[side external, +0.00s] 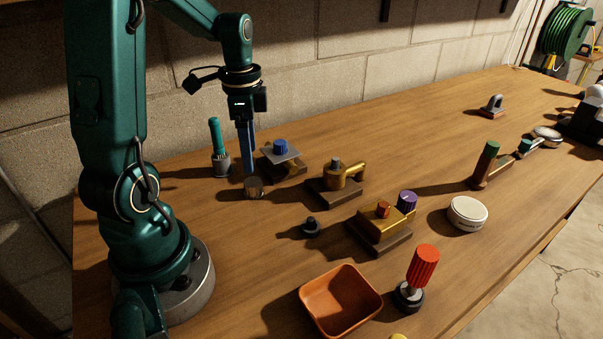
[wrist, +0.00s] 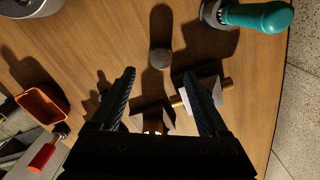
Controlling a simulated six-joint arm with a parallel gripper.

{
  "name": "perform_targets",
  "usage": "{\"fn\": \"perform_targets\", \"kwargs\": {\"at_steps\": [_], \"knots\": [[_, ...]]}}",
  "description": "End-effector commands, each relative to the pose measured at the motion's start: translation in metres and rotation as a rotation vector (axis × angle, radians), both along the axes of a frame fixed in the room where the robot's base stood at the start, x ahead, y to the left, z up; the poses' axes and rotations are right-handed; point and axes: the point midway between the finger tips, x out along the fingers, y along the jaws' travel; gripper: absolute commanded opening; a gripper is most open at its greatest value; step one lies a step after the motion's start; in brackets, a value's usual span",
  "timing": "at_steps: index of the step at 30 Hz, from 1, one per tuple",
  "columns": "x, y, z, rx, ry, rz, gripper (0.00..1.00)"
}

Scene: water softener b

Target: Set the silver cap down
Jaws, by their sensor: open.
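The silver cap (side external: 254,188) is a short metallic cylinder standing on the wooden table, just below my gripper (side external: 249,175). In the wrist view the cap (wrist: 160,58) shows as a round grey top just beyond the fingertips. My gripper (wrist: 158,77) is open in the wrist view, with a wide gap between its two dark fingers and nothing seen held there. In the side view the fingers point down and their tips are close to the cap. Whether a finger touches it I cannot tell.
A teal-handled tool (side external: 216,140) stands left of the cap. A blue-knobbed block (side external: 283,158) is close on the right, and a brass-handled block (side external: 336,186) is farther right. An orange tray (side external: 341,300) sits in front. Bare table lies in front of the cap.

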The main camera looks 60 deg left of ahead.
Motion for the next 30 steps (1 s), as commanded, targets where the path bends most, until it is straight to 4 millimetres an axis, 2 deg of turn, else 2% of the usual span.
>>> {"fn": "perform_targets", "kwargs": {"at_steps": [4, 8, 12, 18, 24, 30], "knots": [[0.003, -0.020, 0.017, 0.030, -0.043, 0.036, 0.78], [0.003, -0.059, 0.039, 0.062, -0.135, 0.119, 0.78], [-0.009, -0.102, 0.058, 0.054, -0.256, 0.227, 0.78], [-0.034, -0.148, 0.070, -0.029, -0.406, 0.371, 0.78], [-0.050, -0.168, 0.072, -0.109, -0.472, 0.456, 0.78], [-0.053, -0.170, 0.071, -0.125, -0.480, 0.477, 0.78]]}}
